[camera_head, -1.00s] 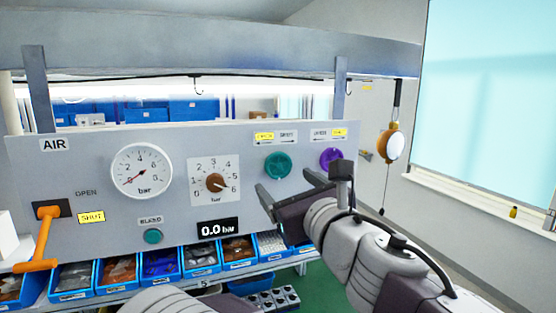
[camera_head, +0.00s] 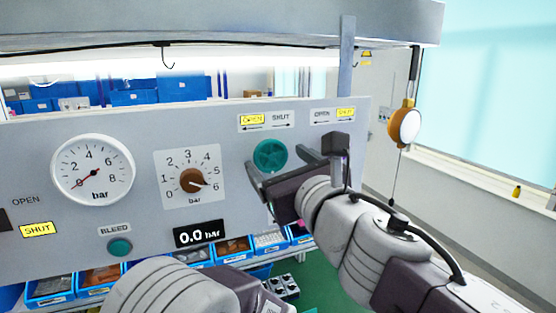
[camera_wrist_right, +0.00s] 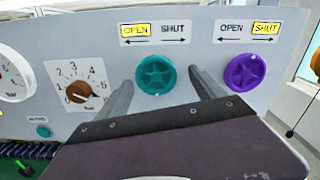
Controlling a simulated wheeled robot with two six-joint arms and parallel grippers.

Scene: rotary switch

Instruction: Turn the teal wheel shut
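The teal wheel (camera_head: 270,155) is on the upright grey panel, under an OPEN/SHUT label (camera_head: 266,120) whose OPEN half is lit yellow. It also shows in the right wrist view (camera_wrist_right: 156,75), round with a star-shaped face. My right gripper (camera_head: 285,172) is open and empty just in front of the panel. In the wrist view its two fingers (camera_wrist_right: 163,95) are spread, one to the lower left of the wheel and one to its right, and I see no contact. My left gripper is not in view.
A purple wheel (camera_wrist_right: 245,72) is right of the teal one, its label lit at SHUT. Left are a brown knob (camera_head: 192,180), a pressure gauge (camera_head: 93,176) near 0, a 0.0 bar display (camera_head: 201,234) and a BLEED button (camera_head: 120,247). Blue bins (camera_head: 50,290) lie below.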

